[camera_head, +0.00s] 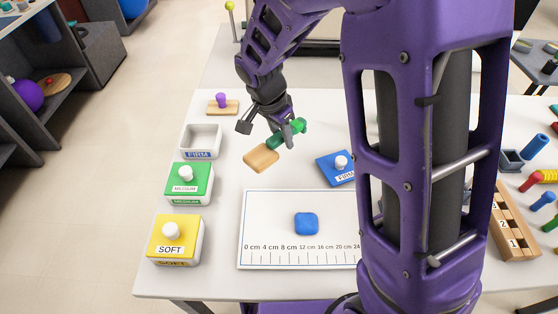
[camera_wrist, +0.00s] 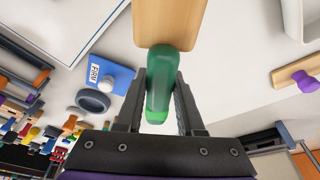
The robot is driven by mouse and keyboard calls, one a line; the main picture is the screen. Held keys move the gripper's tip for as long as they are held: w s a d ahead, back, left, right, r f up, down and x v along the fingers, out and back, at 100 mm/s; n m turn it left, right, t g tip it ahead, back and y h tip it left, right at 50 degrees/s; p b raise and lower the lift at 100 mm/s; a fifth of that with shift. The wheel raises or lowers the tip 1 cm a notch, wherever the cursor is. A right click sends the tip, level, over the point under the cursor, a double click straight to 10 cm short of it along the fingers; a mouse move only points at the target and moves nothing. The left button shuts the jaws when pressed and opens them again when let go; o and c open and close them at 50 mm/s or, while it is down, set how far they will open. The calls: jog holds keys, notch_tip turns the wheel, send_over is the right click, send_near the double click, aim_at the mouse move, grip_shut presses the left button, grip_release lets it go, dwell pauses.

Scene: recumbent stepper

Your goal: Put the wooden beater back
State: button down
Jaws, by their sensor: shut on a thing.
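The wooden beater has a flat pale wood head (camera_head: 261,158) and a green handle (camera_head: 300,126). My gripper (camera_head: 286,132) is shut on the green handle, near the back middle of the white table. In the wrist view the handle (camera_wrist: 160,85) lies between the two fingers of my gripper (camera_wrist: 160,90), with the wood head (camera_wrist: 168,22) pointing to the top of the picture. The beater seems to be just above the table; the exact gap cannot be told.
An open white FIRM box (camera_head: 202,138), green MEDIUM box (camera_head: 189,183) and yellow SOFT box (camera_head: 178,240) line the left. A blue FIRM lid (camera_head: 335,168) lies right. Blue putty (camera_head: 306,223) sits on a ruler mat (camera_head: 262,210). A purple-knobbed wooden piece (camera_head: 222,107) stands behind.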

notch_tip(320, 180, down, 7)
jog(key=shift+r+b, duration=0.1)
jog(key=shift+b, duration=0.35)
jog(key=shift+f+b, duration=0.45)
jog(key=shift+b, duration=0.05)
jog(key=shift+f+b, duration=0.25)
jog(key=shift+b, duration=0.1)
jog(key=c, duration=0.5)
grip_release()
jog(key=shift+r, duration=0.1)
